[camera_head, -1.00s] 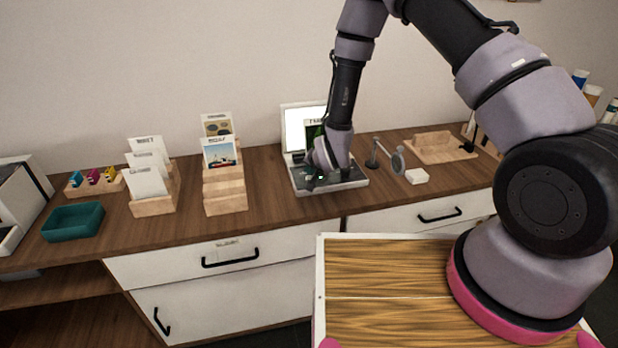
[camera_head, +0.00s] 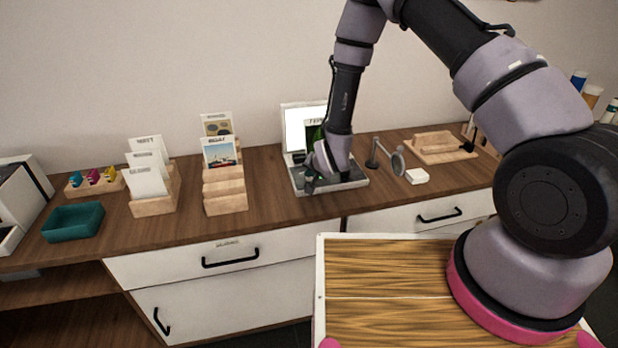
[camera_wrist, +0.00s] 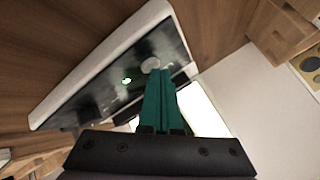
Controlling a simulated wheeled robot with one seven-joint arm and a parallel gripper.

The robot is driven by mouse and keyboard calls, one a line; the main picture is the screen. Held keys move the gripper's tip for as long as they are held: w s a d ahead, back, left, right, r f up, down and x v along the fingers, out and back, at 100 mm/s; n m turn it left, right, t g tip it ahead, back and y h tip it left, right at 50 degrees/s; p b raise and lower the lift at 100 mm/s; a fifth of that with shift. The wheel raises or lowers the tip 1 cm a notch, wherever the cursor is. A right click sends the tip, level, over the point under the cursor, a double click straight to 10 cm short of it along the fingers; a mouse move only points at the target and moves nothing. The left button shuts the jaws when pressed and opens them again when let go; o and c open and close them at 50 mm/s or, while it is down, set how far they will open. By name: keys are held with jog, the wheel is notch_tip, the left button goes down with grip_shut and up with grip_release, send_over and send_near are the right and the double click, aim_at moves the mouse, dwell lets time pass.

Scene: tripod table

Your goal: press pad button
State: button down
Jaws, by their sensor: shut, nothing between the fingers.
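The pad (camera_head: 352,183) is a dark, glossy panel in a pale frame on the wooden counter. In the wrist view the pad (camera_wrist: 85,88) lies tilted across the picture. It has a round grey button (camera_wrist: 151,64) near one end and a small glowing green light (camera_wrist: 127,81). My gripper (camera_head: 311,187) is over the pad's left front part in the head view. In the wrist view its teal fingers (camera_wrist: 160,72) are shut together and empty, tips right beside the button. I cannot tell whether they touch it. In the head view my gripper hides the button.
A bright screen (camera_head: 293,128) stands upright behind the pad. Wooden card holders (camera_head: 226,198) are to the left, with a teal tray (camera_head: 73,222) farther left.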

jog(key=shift+r, duration=0.75)
notch_tip(320, 180, up, 6)
dwell(0.6)
notch_tip(320, 180, up, 15)
send_over(310, 180)
jog(key=w+d, duration=0.2)
jog(key=d, duration=0.5)
jog(key=s+d+r, duration=0.3)
jog(key=d+r, duration=0.3)
jog(key=r, duration=0.5)
jog(key=s+d+r+g+h, duration=0.1)
jog(key=s+d+r, duration=0.7)
jog(key=s+r, duration=0.2)
jog(key=s+d+r, duration=0.2)
jog(key=s, duration=0.5)
jog(key=s+d+r, duration=0.2)
jog(key=s+d, duration=0.1)
jog(key=s, duration=0.5)
jog(key=shift+d+r+g, duration=0.3)
jog(key=shift+d, duration=0.05)
